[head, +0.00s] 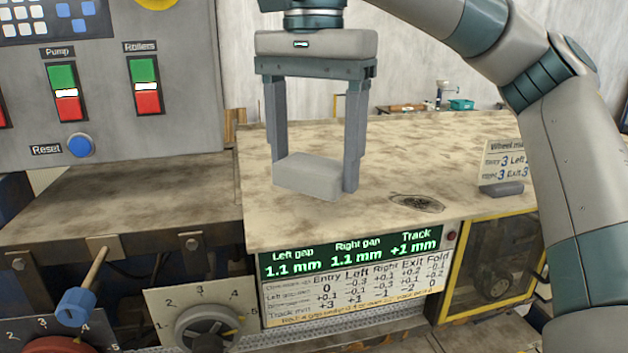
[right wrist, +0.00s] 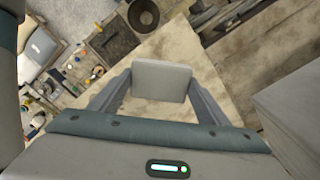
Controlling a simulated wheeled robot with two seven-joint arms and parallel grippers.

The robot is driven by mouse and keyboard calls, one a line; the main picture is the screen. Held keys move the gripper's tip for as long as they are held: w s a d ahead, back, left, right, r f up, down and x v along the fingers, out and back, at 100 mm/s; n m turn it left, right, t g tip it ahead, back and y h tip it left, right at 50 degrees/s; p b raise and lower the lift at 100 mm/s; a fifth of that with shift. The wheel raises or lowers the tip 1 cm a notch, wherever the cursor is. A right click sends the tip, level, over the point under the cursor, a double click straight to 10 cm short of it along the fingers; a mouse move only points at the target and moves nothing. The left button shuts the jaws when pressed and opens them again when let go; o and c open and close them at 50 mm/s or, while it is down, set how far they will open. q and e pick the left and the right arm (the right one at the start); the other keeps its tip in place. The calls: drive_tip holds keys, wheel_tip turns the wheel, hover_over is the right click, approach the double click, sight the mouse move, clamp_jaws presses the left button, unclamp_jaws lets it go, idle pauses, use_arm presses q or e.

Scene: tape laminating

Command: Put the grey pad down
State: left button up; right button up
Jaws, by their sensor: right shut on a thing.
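The grey pad (head: 308,177) is a small plain block between the two fingertips of my right gripper (head: 312,180). The gripper points down over the stained tabletop (head: 420,160), shut on the pad. I cannot tell for sure whether the pad's underside touches the top. The right wrist view also shows the pad (right wrist: 161,80) between both fingers. My left gripper is in neither view.
A dark oval mark (head: 416,203) lies on the top, right of the pad. A small sign (head: 502,166) stands near the right edge. The control panel (head: 110,90) with buttons rises at the left. A display (head: 350,250) sits below the front edge. The top behind the pad is mostly clear.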

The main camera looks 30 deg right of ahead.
sight(313, 164)
wheel_tip(313, 164, down, 2)
drive_tip(key=shift+f+p, duration=0.25)
drive_tip(key=shift+p, duration=0.7)
drive_tip(key=shift+d+f, duration=0.1)
drive_tip(key=shift+f, duration=0.4)
drive_tip(key=shift+f, duration=0.1)
drive_tip(key=shift+f, duration=0.15)
drive_tip(key=o, duration=1.1)
drive_tip(key=shift+o, duration=0.2)
drive_tip(key=shift+r, duration=0.2)
